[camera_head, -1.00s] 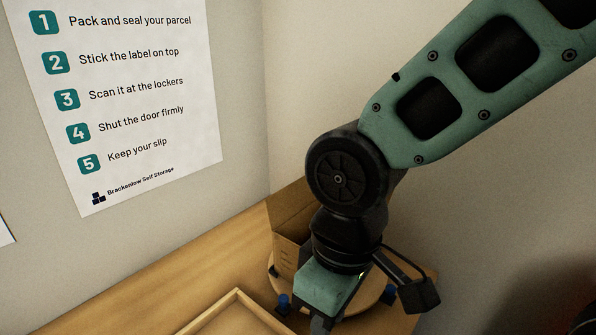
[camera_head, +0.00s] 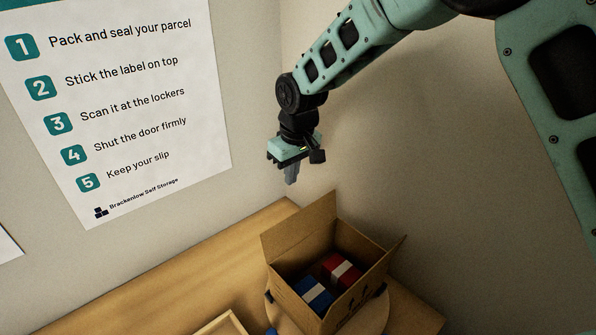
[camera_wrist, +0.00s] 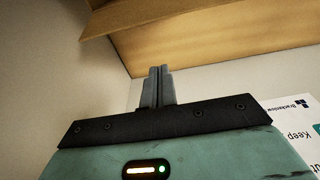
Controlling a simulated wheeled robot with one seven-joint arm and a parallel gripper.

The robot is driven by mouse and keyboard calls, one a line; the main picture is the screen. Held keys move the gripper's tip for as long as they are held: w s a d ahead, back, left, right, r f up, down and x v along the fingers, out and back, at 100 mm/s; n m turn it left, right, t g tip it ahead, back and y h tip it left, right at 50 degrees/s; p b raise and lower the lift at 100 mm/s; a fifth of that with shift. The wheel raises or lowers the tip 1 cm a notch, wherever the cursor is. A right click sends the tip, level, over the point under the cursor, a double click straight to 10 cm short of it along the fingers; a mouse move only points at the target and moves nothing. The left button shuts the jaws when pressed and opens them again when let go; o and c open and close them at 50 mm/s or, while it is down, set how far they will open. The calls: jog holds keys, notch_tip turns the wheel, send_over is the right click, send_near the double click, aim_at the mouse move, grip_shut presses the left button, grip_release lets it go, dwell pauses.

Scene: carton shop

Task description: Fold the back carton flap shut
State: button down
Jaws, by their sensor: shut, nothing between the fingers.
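The brown carton (camera_head: 300,293) stands open in the head view. A tall flap (camera_head: 298,228) rises from its far left side, upright and leaning slightly outward. Another flap (camera_head: 388,264) juts outward at its right side. Inside lie a blue packet (camera_head: 306,288) and a red packet (camera_head: 333,268), each with a white band. My gripper (camera_head: 291,177) hangs above and behind the carton, apart from the tall flap. In the wrist view my gripper (camera_wrist: 158,72) has its fingers together, empty, with a carton flap (camera_wrist: 135,12) at the top left.
The carton sits on a round wooden disc (camera_head: 378,312) on the wooden table (camera_head: 160,285). A shallow wooden tray (camera_head: 225,322) lies at the bottom edge. Walls close in behind, with a poster (camera_head: 130,120) at the left. The air above the carton is free.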

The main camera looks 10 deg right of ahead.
aim_at(303, 225)
notch_tip(303, 225, down, 7)
jog(key=s+d+p, duration=0.1)
jog(key=s+p, duration=0.1)
jog(key=p, duration=0.2)
jog(key=shift+s+d+p, duration=0.2)
jog(key=shift+d+p, duration=0.05)
jog(key=shift+p, duration=0.05)
jog(key=shift+b, duration=0.45)
